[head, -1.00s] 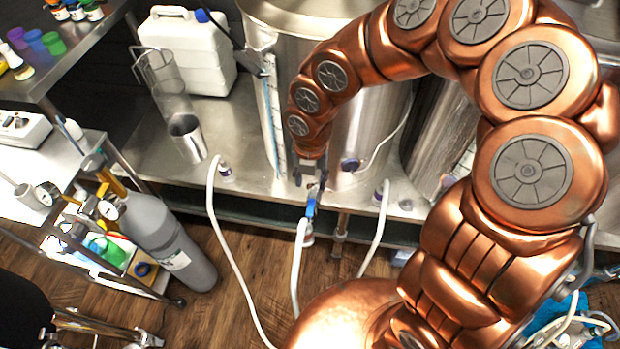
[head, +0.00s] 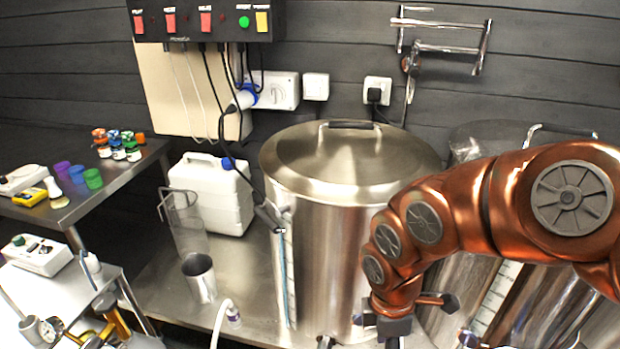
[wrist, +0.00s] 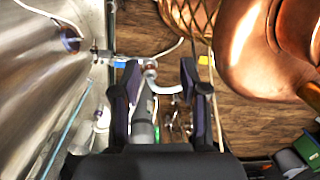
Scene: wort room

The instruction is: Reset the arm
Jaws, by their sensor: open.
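My gripper (wrist: 160,75) is open in the wrist view, its two dark fingers apart with nothing held between them. Behind the gap are a white curved hose (wrist: 167,89), a grey cylinder (wrist: 143,125) and the wooden floor. In the head view only the top of my gripper shows at the bottom edge, in front of the large steel kettle (head: 330,235); its fingertips are cut off there. My copper arm (head: 470,205) arches in from the right, in front of the kettles. A small blue part (wrist: 119,64) shows left of the fingers in the wrist view.
A white jerrycan (head: 212,195), a wire-handled clear cylinder (head: 186,225) and a steel cup (head: 199,278) stand left of the kettle. A side table (head: 120,185) with small bottles is at the left. A control box (head: 205,20) hangs on the wall.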

